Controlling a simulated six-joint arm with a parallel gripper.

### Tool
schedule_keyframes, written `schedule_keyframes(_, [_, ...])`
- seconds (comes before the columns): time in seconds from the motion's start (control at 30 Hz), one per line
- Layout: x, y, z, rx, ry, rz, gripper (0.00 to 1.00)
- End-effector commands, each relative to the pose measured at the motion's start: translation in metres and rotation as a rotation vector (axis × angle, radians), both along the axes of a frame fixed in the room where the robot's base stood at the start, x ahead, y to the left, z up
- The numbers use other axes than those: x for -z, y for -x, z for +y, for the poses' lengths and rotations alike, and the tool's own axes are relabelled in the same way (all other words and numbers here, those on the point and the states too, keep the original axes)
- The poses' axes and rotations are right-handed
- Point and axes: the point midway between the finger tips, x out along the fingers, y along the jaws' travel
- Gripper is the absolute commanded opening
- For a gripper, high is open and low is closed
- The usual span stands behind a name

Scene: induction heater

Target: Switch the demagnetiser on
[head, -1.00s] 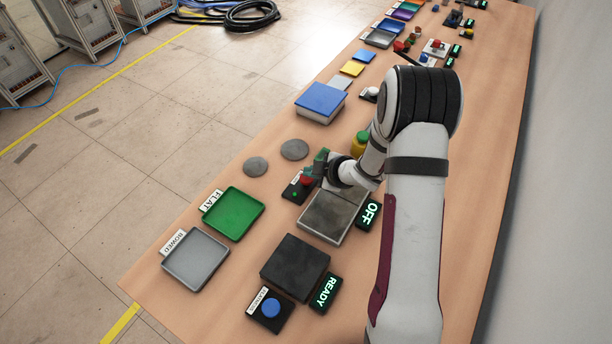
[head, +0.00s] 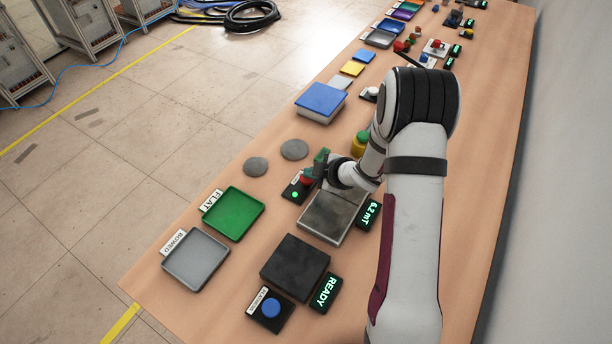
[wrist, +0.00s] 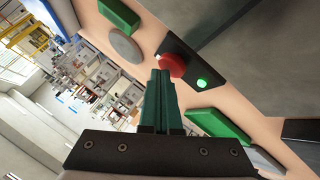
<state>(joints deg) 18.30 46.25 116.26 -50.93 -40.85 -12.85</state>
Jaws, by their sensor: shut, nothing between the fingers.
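The demagnetiser is a grey metal block (head: 328,219). Its display (head: 369,214) reads 6.2 mT in green. Its small black control box (head: 296,189) carries a red button (head: 307,178) and a lit green lamp (head: 295,194). In the wrist view the red button (wrist: 171,66) and the bright green lamp (wrist: 202,82) show clearly. My gripper (head: 320,163), with green fingers, is shut and empty at the red button. In the wrist view the closed fingertips (wrist: 162,75) overlap the button's edge; I cannot tell whether they touch it.
Two grey discs (head: 255,166) lie left of the control box. Nearer are a green FLAT tray (head: 233,213), a grey BOWED tray (head: 196,260), and a dark block (head: 295,266) with a READY display (head: 326,291) and blue button (head: 271,307). A yellow-green object (head: 360,144) stands behind my gripper.

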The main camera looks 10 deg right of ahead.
Motion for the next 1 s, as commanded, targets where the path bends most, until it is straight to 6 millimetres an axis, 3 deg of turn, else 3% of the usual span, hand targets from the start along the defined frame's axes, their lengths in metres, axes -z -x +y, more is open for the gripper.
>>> schedule_keyframes(0.3, [-0.006, 0.0, 0.0, 0.0, 0.0, 0.0, 0.0])
schedule_keyframes(0.7, [-0.058, 0.0, 0.0, -0.001, 0.001, -0.003, 0.0])
schedule_keyframes(1.0, [-0.065, 0.0, 0.0, 0.001, -0.001, 0.0, 0.0])
